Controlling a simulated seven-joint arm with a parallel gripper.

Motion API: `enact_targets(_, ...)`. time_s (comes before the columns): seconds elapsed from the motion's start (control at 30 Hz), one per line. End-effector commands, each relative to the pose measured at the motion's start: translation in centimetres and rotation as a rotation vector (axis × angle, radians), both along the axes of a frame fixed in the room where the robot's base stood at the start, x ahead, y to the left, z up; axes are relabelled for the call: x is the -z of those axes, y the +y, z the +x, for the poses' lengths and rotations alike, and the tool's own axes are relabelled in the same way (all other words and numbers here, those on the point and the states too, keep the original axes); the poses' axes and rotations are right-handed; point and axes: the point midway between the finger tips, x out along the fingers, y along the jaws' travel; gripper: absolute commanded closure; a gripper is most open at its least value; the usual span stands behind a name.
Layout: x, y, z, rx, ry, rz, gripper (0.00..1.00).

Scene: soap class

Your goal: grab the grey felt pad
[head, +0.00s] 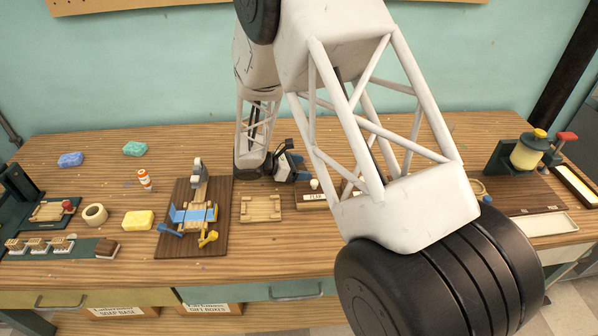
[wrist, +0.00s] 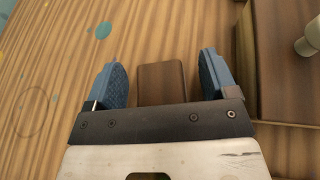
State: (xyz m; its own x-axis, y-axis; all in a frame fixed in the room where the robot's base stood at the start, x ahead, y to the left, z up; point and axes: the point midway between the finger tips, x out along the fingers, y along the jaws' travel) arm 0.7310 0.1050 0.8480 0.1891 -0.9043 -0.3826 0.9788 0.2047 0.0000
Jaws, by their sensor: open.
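I cannot make out a grey felt pad in either view. My gripper (head: 291,166) is low over the back middle of the table, partly hidden by my arm. In the wrist view its two blue fingers (wrist: 161,64) are spread apart. A plain brown block (wrist: 162,84) shows between them, with a gap on each side. I cannot tell whether this block is part of the pad. My arm covers much of the table's right half in the head view.
A dark wooden board with a blue-and-yellow jig (head: 195,212) and a slatted wooden tray (head: 261,208) stand in front of my gripper. A yellow block (head: 138,220) and a tape roll (head: 95,213) lie left. A raised brown board (wrist: 285,75) is close right of my fingers.

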Motion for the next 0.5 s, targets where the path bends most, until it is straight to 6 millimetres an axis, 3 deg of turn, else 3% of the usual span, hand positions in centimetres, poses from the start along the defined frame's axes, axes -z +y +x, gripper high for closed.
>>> enact_targets(0.17,0.00,0.01,0.01,0.000,0.000,0.000,0.24)
enact_targets(0.5,-0.01,0.02,0.00,0.000,0.000,0.000,0.75)
